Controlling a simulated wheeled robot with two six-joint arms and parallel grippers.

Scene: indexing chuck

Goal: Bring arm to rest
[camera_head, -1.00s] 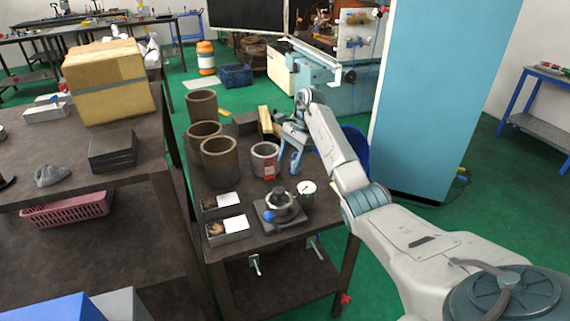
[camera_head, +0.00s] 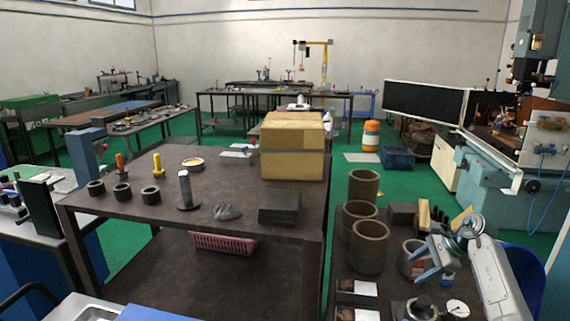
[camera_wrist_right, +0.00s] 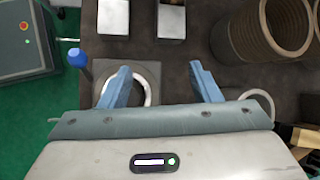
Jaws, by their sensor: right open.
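My right gripper (camera_head: 424,265) is at the lower right of the head view, above the small dark table and close to the grey can (camera_head: 408,262). In the right wrist view its two blue fingers (camera_wrist_right: 160,72) are spread apart with nothing between them. The round indexing chuck (camera_head: 421,308) is at the bottom edge of the head view, partly cut off. In the wrist view a pale ring on a square plate (camera_wrist_right: 152,72), seemingly the chuck, lies partly behind the left finger, with a blue knob (camera_wrist_right: 77,58) beside it. My left gripper is not in view.
Several brown cylinders (camera_head: 369,247) stand on the small table, left of my right gripper. The larger dark table (camera_head: 150,225) holds a cardboard box (camera_head: 292,148) and metal parts. Green floor shows between the benches.

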